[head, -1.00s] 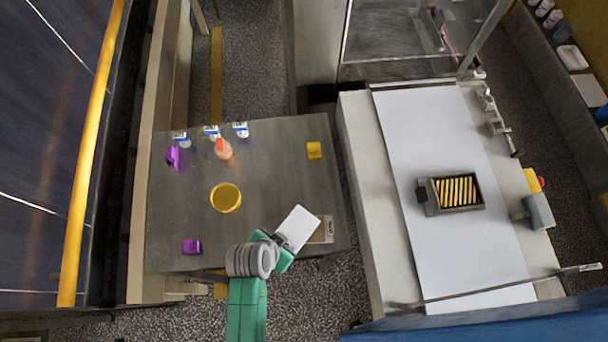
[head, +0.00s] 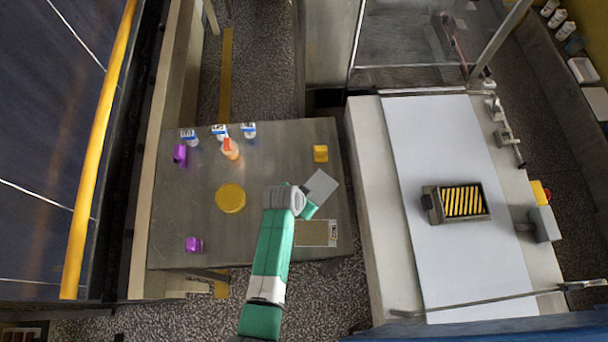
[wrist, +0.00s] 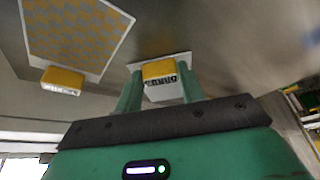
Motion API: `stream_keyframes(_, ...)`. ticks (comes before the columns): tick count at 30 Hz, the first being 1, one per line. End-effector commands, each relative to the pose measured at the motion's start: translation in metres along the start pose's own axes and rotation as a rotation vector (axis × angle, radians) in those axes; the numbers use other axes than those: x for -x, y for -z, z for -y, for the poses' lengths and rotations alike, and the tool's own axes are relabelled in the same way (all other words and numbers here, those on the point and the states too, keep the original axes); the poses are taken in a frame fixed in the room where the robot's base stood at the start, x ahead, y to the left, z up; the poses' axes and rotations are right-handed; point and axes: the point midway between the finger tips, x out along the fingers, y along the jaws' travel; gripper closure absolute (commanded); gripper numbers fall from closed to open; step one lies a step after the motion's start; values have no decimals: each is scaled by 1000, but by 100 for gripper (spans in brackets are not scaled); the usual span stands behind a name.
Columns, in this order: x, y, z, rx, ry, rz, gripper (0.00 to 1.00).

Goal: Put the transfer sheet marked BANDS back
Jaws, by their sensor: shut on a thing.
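My gripper (wrist: 160,90) is shut on the yellow tab (wrist: 160,72) of a transfer sheet. The tab has dark lettering that I cannot read clearly. In the head view the held sheet (head: 321,187) is plain grey and reaches up and right from my gripper (head: 306,200), over the right part of the steel table. I cannot tell its exact height. A second sheet (head: 312,233) with a small label lies on the table near the front right corner.

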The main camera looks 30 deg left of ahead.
Motion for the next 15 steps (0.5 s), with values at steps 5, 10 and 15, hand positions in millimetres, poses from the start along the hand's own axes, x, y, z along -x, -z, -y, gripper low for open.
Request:
stream_keyframes(5,0,1,0,0,1,-2,85)
stream_keyframes(10,-4,-2,0,0,1,-1,85)
stream_keyframes(15,-2,-1,0,0,1,-1,39)
